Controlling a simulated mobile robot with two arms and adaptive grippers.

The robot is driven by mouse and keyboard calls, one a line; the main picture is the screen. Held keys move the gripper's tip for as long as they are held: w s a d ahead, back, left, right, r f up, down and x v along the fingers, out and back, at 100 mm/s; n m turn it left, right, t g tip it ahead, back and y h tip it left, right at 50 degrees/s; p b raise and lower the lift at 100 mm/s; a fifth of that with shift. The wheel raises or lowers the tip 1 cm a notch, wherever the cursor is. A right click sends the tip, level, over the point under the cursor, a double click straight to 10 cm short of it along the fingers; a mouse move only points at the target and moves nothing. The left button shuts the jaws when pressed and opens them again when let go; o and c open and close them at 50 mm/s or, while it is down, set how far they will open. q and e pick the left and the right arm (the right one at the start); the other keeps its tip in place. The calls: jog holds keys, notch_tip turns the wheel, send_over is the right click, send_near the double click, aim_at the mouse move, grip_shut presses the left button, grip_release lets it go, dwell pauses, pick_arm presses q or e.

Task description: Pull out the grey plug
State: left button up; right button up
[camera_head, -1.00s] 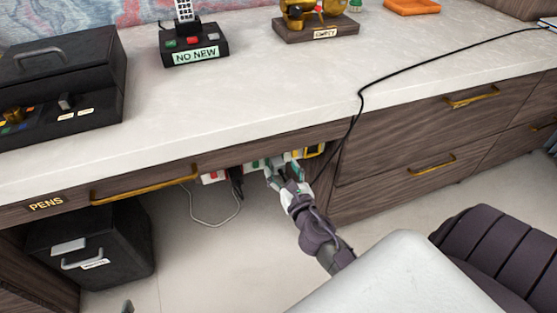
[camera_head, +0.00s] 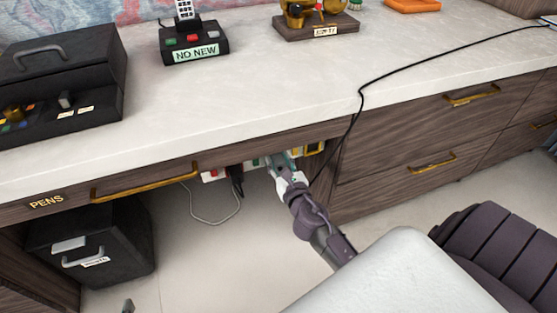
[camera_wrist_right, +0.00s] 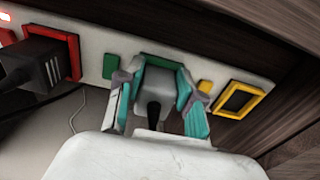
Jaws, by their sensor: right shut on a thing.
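In the right wrist view, the grey plug (camera_wrist_right: 156,84) sits at the green-framed socket of a white power strip (camera_wrist_right: 95,62). My right gripper (camera_wrist_right: 157,100) has its teal-padded fingers on both sides of the plug and is shut on it. In the head view my right gripper (camera_head: 281,165) reaches under the desk edge to the strip, and the plug is mostly hidden there. I cannot tell whether the plug's pins are still in the socket. My left gripper is not in clear view.
A black plug (camera_wrist_right: 35,65) sits in the red-framed socket to the left. A yellow-framed socket (camera_wrist_right: 239,99) to the right is empty. The desk front with its gold handle (camera_head: 145,184) overhangs the strip. A grey cable (camera_head: 215,222) hangs below.

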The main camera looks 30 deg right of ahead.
aim_at(280, 164)
jog(key=o, duration=0.4)
grip_shut()
jog(key=shift+v, duration=1.55)
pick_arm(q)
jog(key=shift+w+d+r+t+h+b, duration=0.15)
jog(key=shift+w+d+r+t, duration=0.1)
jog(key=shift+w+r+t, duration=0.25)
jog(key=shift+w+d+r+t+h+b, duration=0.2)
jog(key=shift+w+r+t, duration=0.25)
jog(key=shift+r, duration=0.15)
pick_arm(e)
jog(key=shift+v, duration=1)
jog(key=shift+f, duration=0.15)
